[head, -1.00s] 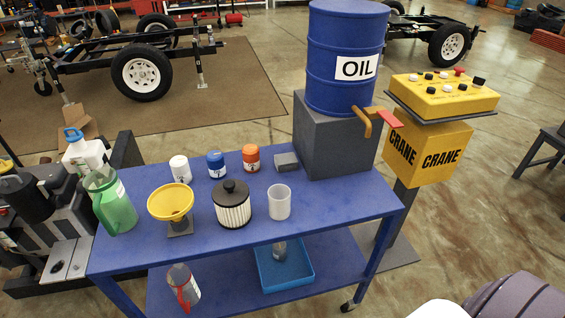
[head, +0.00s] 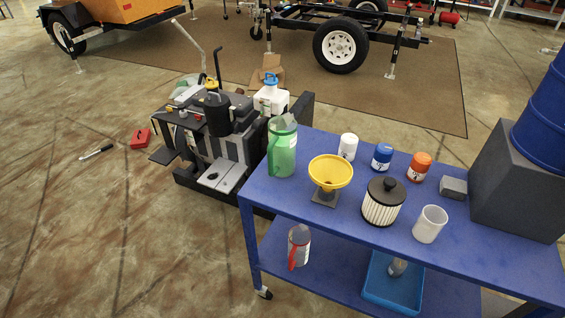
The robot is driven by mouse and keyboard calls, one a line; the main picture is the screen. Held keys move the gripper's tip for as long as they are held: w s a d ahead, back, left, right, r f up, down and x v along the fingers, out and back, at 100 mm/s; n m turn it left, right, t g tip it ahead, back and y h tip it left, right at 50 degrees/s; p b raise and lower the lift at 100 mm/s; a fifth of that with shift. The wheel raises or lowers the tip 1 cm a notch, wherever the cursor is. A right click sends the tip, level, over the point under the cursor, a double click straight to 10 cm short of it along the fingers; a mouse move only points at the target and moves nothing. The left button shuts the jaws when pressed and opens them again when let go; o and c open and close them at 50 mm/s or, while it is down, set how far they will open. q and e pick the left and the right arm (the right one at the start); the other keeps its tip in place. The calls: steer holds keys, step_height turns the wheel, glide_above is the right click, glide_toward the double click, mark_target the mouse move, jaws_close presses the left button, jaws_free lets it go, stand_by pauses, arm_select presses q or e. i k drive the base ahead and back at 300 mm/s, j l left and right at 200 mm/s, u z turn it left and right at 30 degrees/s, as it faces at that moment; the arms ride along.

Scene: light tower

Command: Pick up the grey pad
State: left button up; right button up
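A small grey block-like pad (head: 453,187) lies on the blue cart top (head: 330,217) in the head view. It sits between the orange-capped bottle (head: 419,168) and the large dark grey block (head: 518,185) that carries the blue oil drum (head: 545,115). The pad's top and front face show. Neither of my grippers is in the head view.
On the cart stand a green jug (head: 282,150), a yellow funnel (head: 330,172), a black-topped filter (head: 383,202), a clear cup (head: 430,224), a white bottle (head: 347,147) and a blue-capped bottle (head: 382,157). A blue tray (head: 391,290) is on the lower shelf. Floor at left is mostly clear.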

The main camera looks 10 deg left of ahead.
mark_target(453, 188)
steer(key=i+j+z, duration=0.2)
steer(key=z, duration=0.15)
steer(key=i+j+z, duration=0.2)
steer(key=j+z, duration=0.2)
steer(key=i+j+z, duration=0.1)
steer(key=j+z, duration=0.25)
steer(key=j, duration=0.15)
